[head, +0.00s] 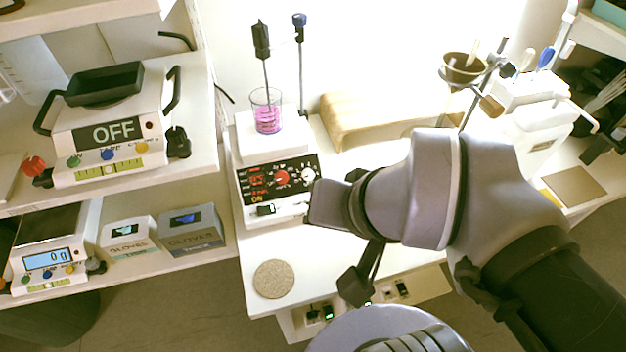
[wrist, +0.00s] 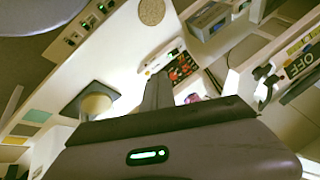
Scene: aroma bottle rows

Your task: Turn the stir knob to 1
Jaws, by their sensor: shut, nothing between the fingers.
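The white hotplate stirrer (head: 272,150) stands on the bench with a black front panel. The panel has a red knob (head: 282,178), a white knob (head: 308,173), red display digits and a yellow "ON" label. The scale marks are too small to read, so I cannot tell a knob's setting. A beaker of pink liquid (head: 267,112) stands on its top plate. My gripper (head: 313,205) is at the panel's right edge, shut and empty; I cannot tell whether it touches. In the wrist view, the shut fingers (wrist: 159,84) point toward the panel (wrist: 181,68).
A round cork mat (head: 274,279) lies on the bench in front of the stirrer. A wooden block (head: 368,118) is behind to the right. A shelf at left holds a device reading OFF (head: 110,133). A funnel stand (head: 465,68) is at the back right.

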